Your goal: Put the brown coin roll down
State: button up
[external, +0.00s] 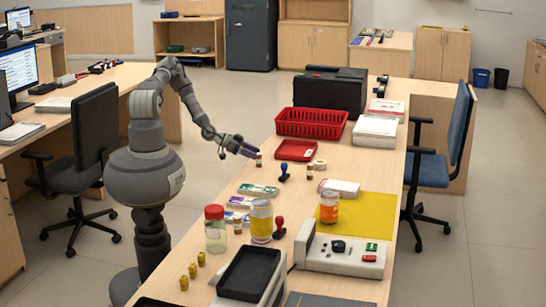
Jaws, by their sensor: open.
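A small brown coin roll (258,160) stands upright on the counter (290,210), near its left edge. My gripper (249,153) is at the roll's upper left, its fingertips right beside it. The gripper is open. At this size I cannot tell whether the fingertips touch the roll or are around it. A similar small brown roll (309,172) stands further right, beside a tape roll, and another small brownish one (237,225) stands near the jars.
A red tray (296,150) and red basket (311,123) lie behind the roll. A blue stamp (284,173) and banknote bundles (258,189) are in front. Jars (261,222), a red stamp (279,228) and a yellow mat (370,218) are nearer. Bare counter lies around the roll.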

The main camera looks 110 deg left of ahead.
aim_at(259, 160)
jog(key=x, duration=0.1)
jog(key=b+x, duration=0.1)
jog(key=x, duration=0.3)
jog(key=shift+a+b, duration=0.3)
jog(key=shift+b, duration=0.05)
jog(key=shift+r, duration=0.1)
jog(key=shift+c, duration=0.4)
grip_shut()
